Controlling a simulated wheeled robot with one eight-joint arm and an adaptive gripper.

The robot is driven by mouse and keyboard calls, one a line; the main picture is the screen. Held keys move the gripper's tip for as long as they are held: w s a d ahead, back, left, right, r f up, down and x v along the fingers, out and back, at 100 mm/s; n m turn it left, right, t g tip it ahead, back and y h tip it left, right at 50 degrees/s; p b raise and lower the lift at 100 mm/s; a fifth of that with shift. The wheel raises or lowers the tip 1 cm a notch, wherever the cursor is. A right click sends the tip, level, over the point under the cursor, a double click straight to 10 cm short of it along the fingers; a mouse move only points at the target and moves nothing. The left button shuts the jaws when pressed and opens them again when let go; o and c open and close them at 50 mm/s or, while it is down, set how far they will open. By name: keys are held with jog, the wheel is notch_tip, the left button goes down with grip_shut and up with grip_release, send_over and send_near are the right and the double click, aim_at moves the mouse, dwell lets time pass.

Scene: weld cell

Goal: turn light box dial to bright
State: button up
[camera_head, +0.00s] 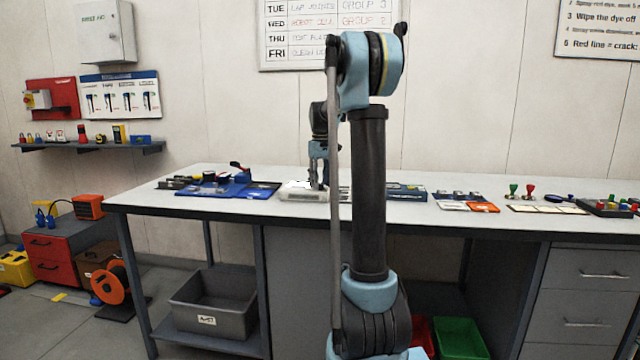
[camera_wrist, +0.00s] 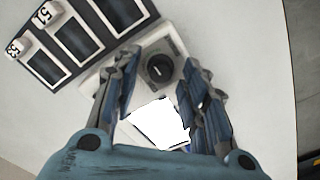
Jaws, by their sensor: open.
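The light box (camera_head: 300,193) is a pale flat box on the workbench, partly hidden behind my arm in the head view. In the wrist view, the light box (camera_wrist: 92,86) has a brightly lit white panel (camera_wrist: 160,122) and a black round dial (camera_wrist: 159,68) on a grey plate. My gripper (camera_wrist: 154,88) is open, with one finger on each side of the dial and nothing held between them. It points down at the light box in the head view (camera_head: 318,183). I cannot tell whether a finger touches the dial or which mark it points to.
A dark rack (camera_wrist: 75,30) with numbered tags lies beside the light box in the wrist view. A blue tray with tools (camera_head: 228,187) is on the bench (camera_head: 150,201) to the left. A blue box (camera_head: 406,192) and small cards (camera_head: 466,205) lie to the right.

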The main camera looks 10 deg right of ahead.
jog(key=shift+f, duration=0.1)
grip_shut()
jog(key=shift+m, duration=0.9)
grip_release()
notch_tip(320, 180, up, 12)
dwell(0.5)
